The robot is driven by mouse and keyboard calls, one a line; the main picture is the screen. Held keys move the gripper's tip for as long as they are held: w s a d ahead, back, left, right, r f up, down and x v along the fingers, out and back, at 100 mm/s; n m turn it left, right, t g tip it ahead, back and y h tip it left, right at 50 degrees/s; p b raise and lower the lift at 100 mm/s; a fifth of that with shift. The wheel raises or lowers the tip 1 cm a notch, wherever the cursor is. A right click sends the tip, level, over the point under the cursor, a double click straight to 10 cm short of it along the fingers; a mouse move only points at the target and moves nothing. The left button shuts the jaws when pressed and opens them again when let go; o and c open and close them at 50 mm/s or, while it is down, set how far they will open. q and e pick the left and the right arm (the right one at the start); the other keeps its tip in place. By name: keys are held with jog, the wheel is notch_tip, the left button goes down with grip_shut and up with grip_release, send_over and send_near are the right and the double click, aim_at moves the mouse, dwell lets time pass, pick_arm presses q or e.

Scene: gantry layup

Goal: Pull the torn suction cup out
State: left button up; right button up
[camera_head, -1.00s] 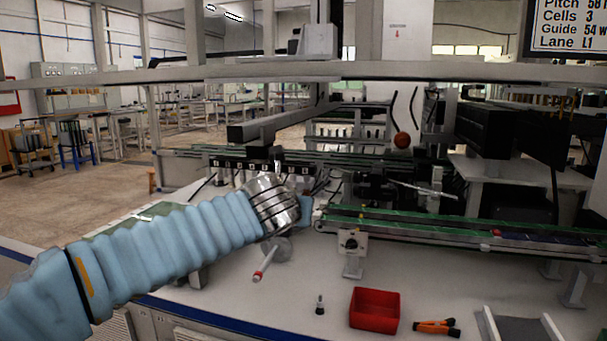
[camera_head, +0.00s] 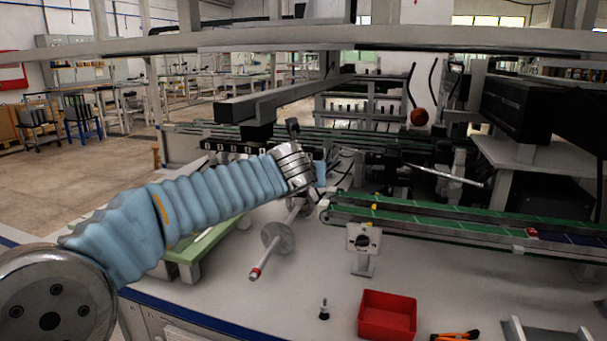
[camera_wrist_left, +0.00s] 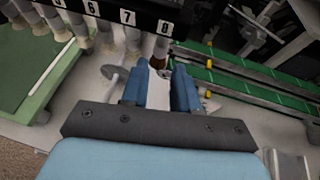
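In the left wrist view a black bar (camera_wrist_left: 120,14) numbered 6, 7, 8 carries a row of pale suction cups (camera_wrist_left: 60,28). A brown, darker cup (camera_wrist_left: 161,50) hangs near the 8, just beyond my fingertips; its tear cannot be made out. My left gripper (camera_wrist_left: 167,72) has two blue fingers apart with an empty gap between them, below and in front of the brown cup. In the head view my left gripper (camera_head: 320,173) is small and partly hidden by its wrist, near the gantry. My right gripper is not in view.
A red bin (camera_head: 387,316), a small dark fitting (camera_head: 324,309) and orange-black pliers (camera_head: 455,337) lie on the white table. Green conveyor rails (camera_head: 440,222) run to the right. A green-topped stand (camera_head: 205,243) is at left.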

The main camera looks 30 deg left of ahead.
pick_arm(q)
jog(key=x, duration=0.6)
jog(key=shift+s, duration=0.1)
grip_shut()
